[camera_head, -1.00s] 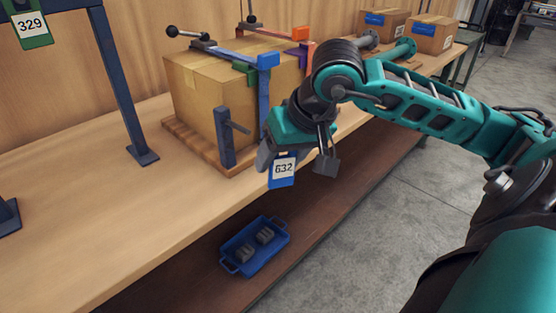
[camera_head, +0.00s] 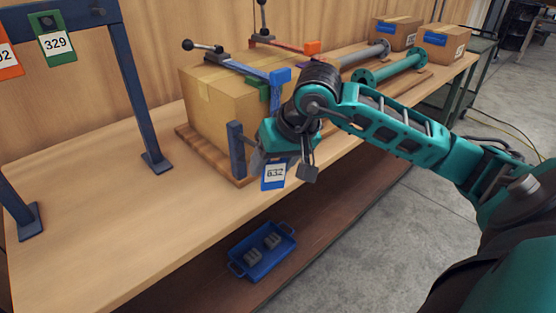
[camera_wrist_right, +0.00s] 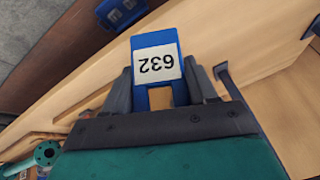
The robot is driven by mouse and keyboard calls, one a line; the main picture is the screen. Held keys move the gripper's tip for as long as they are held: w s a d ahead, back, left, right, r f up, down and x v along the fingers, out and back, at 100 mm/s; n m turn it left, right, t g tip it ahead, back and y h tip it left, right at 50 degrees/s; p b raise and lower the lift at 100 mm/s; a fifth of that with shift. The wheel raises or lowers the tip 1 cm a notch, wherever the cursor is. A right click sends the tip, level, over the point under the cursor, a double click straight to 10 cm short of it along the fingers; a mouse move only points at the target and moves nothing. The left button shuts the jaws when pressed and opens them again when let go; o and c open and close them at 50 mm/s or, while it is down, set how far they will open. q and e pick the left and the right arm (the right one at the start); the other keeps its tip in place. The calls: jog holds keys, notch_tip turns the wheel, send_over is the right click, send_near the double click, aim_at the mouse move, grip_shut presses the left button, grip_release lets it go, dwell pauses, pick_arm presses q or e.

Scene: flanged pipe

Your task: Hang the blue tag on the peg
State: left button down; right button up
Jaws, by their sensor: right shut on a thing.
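The blue tag (camera_head: 274,174), with a white label reading 632, is held upright in my right gripper (camera_head: 283,160), in front of the box's near corner and above the bench's front edge. In the right wrist view the tag (camera_wrist_right: 154,47) stands between the two dark fingers of my right gripper (camera_wrist_right: 160,92), which are shut on it. A dark blue rack (camera_head: 130,85) stands at the left with a green tag (camera_head: 57,44) reading 329 and a partly seen orange tag (camera_head: 6,55) on it. A small dark stub, perhaps a free peg (camera_head: 98,12), shows on its upper bar. My left gripper is out of view.
A cardboard box (camera_head: 215,105) is clamped on a wooden board, with a blue post (camera_head: 237,150) close left of the held tag. A blue tray (camera_head: 262,250) sits on the lower shelf. Flanged pipes (camera_head: 398,66) lie farther right. Bench space between rack and box is clear.

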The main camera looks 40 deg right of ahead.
aim_at(252, 143)
jog(key=w+p, duration=0.1)
jog(key=w, duration=0.3)
jog(key=shift+w+a+f+p, duration=0.1)
jog(key=shift+w+a+p, duration=0.1)
jog(key=shift+w+p, duration=0.2)
jog(key=shift+w, duration=0.35)
jog(key=shift+w+f, duration=0.25)
jog(key=shift+w, duration=0.4)
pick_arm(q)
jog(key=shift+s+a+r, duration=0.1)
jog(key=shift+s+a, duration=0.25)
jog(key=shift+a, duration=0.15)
pick_arm(e)
jog(key=shift+w+a, duration=0.1)
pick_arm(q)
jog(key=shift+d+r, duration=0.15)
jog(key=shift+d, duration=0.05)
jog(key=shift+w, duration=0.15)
